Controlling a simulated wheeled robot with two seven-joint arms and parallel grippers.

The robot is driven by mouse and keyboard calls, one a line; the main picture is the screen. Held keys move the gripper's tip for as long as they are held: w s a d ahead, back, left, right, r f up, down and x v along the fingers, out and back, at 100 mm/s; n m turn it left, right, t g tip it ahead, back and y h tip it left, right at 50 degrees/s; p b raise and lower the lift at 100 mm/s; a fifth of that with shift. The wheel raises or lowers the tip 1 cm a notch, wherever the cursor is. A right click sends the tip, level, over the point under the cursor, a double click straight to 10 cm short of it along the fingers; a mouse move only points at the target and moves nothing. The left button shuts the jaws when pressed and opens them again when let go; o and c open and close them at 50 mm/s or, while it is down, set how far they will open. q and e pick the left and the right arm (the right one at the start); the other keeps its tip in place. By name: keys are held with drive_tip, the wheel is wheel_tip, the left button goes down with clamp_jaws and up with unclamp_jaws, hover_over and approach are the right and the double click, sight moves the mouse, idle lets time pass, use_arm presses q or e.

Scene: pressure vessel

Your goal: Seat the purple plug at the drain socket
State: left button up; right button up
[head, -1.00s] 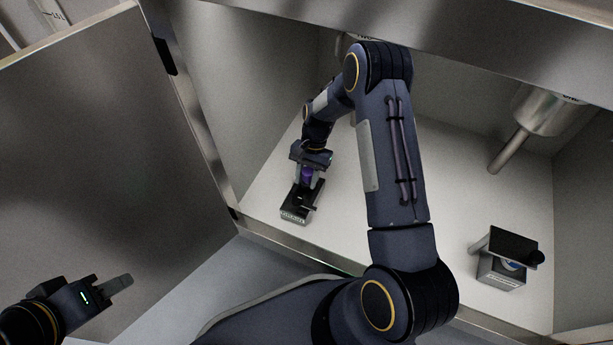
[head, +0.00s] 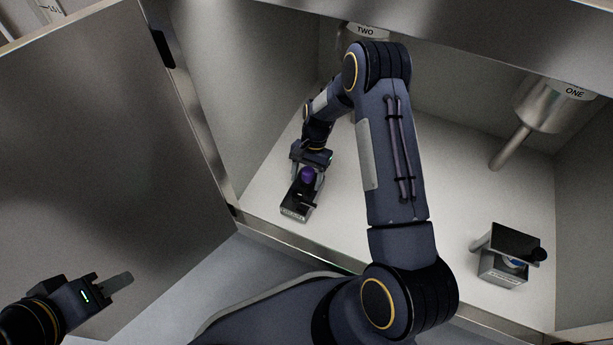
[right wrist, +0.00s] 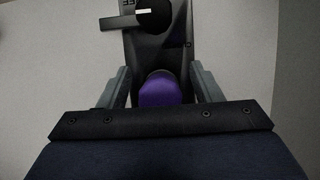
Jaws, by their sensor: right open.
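In the right wrist view the plug (right wrist: 160,90) is between the two grey fingers (right wrist: 160,88), with a gap on each side. The plug's lower part is hidden, so I cannot tell how deep it sits. I cannot tell which fixture is the drain socket. My left gripper (head: 118,284) is outside the cabinet at lower left, away from everything; its finger gap does not show.
A second fixture (head: 503,270) with a black raised flap stands at the right. Metal vessels marked TWO (head: 366,32) and ONE (head: 548,105) hang above the white floor (head: 450,185). An open metal door (head: 95,170) is at left. My right arm crosses the middle.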

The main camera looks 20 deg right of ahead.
drive_tip(key=p+v, duration=0.3)
drive_tip(key=v, duration=0.4)
drive_tip(key=shift+w+d+r, duration=0.1)
drive_tip(key=shift+r, duration=0.25)
